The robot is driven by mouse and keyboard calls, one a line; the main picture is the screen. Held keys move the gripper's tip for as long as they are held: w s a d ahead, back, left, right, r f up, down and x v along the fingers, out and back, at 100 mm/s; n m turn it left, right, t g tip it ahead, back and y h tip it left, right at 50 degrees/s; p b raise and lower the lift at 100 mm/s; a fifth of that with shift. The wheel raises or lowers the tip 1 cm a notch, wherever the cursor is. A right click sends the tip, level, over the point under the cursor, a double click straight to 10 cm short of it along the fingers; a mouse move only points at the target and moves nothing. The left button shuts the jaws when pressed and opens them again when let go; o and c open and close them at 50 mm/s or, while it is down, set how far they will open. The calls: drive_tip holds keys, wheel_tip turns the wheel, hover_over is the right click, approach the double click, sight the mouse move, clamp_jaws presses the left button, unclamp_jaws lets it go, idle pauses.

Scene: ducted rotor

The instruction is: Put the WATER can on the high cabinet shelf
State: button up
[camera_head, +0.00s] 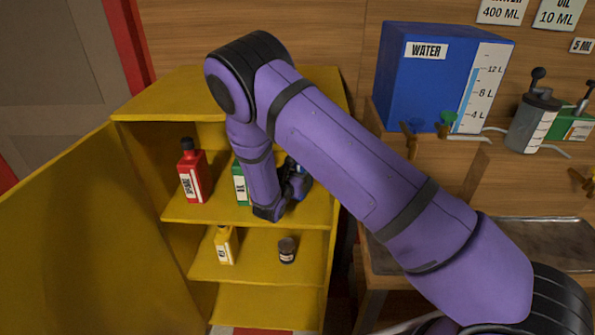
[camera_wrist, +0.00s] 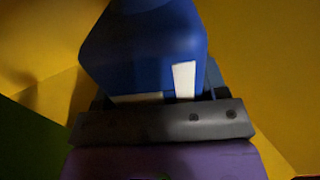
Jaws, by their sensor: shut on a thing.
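A blue can with a white label patch fills the upper middle of the wrist view; it is the WATER can (camera_wrist: 145,50), though its lettering is not readable there. My gripper (camera_wrist: 160,108) is shut on it. In the head view my gripper (camera_head: 293,188) is inside the yellow cabinet (camera_head: 160,97), over the right part of the high shelf (camera_head: 205,213). My arm hides most of the can there. I cannot tell whether the can touches the shelf.
A red bottle (camera_head: 193,178) and a partly hidden green can (camera_head: 240,184) stand on the high shelf, left of my gripper. A yellow bottle (camera_head: 225,245) and a small dark jar (camera_head: 287,250) are on the shelf below. The cabinet door (camera_head: 90,240) is open at left.

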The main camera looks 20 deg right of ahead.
drive_tip(key=shift+f, duration=0.45)
idle(0.4)
drive_tip(key=o, duration=1.5)
drive_tip(key=shift+c, duration=0.2)
drive_tip(key=shift+o, duration=0.4)
drive_tip(key=shift+f, duration=0.1)
drive_tip(key=v, duration=1)
drive_tip(key=shift+r, duration=0.25)
drive_tip(key=shift+a, duration=0.1)
